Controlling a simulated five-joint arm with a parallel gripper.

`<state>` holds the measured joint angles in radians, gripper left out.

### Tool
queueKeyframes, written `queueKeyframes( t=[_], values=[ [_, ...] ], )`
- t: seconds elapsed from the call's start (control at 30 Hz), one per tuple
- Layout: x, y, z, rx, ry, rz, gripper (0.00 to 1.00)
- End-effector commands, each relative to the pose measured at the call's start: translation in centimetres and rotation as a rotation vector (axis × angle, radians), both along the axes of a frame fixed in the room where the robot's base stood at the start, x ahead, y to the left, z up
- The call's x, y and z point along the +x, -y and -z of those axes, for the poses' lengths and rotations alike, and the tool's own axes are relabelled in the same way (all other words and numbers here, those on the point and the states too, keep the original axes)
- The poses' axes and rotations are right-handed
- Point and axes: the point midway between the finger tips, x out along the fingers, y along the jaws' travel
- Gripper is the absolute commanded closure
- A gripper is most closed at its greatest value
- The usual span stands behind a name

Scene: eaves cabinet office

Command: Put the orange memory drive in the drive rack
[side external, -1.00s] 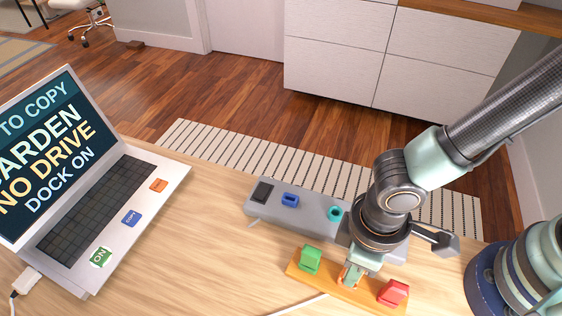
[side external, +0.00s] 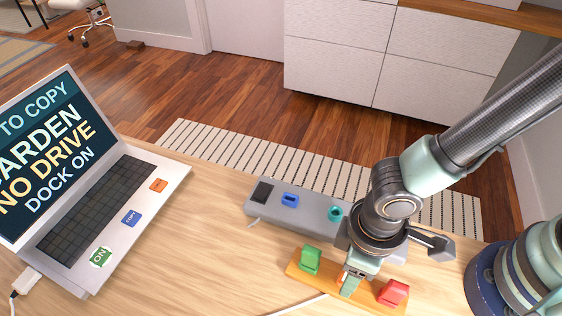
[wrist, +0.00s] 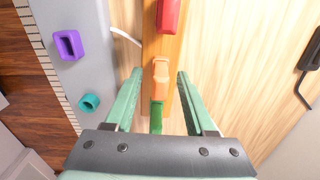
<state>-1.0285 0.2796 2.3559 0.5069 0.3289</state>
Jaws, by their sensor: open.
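The orange memory drive (wrist: 161,75) is on the orange-brown wooden drive rack (side external: 370,298), between a red drive (side external: 393,292) and a green drive (side external: 310,260). In the wrist view the red drive (wrist: 168,14) is at the top and the green drive (wrist: 156,117) is below the orange one. My gripper (wrist: 159,73) is open, with a finger on each side of the orange drive and gaps visible. In the side view my gripper (side external: 351,284) covers most of that drive. I cannot tell how deep the drive sits.
A grey dock (side external: 315,207) with a blue socket (side external: 290,200) and a teal ring (side external: 336,213) lies behind the rack. A purple socket (wrist: 68,44) shows in the wrist view. A laptop (side external: 100,195) stands at left. Bare table lies between laptop and rack.

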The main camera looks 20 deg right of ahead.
Motion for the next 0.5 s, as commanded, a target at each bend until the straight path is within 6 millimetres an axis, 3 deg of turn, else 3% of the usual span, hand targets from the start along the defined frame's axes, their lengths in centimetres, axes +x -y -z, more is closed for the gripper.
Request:
queueKeyframes(
  t=[0.27,0.5],
  values=[
    [0.1,-0.1,-2.8,0.006,0.004,0.0,0.45],
    [0.1,-0.1,-7.2,0.007,0.004,0.0,0.45]
  ],
)
